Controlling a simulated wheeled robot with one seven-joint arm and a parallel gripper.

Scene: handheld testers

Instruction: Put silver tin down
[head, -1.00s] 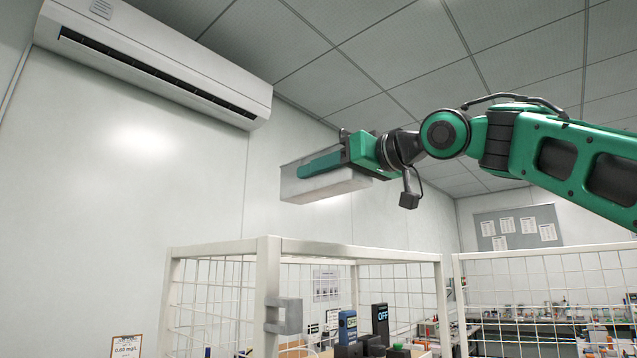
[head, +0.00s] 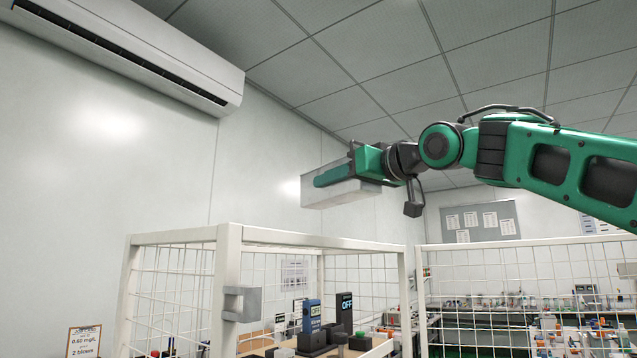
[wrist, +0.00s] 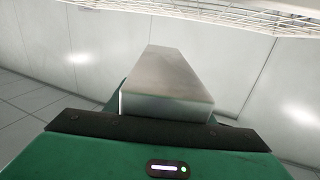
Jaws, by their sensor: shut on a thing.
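The silver tin (head: 345,193) is a long, box-shaped metal thing held high in the air. In the head view it is above and behind the top of a white wire-mesh cage. My gripper (head: 335,174) is shut on the silver tin, with a green finger along its near side. The tin also fills the middle of the wrist view (wrist: 165,80), sticking out beyond the green gripper body. The far finger is hidden behind the tin.
The white mesh cage (head: 228,290) stands below, with handheld testers (head: 311,316) inside marked OFF. A small sign (head: 83,342) is at lower left. A cluttered bench (head: 500,300) is at the back right. An air conditioner (head: 130,45) is high on the left wall.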

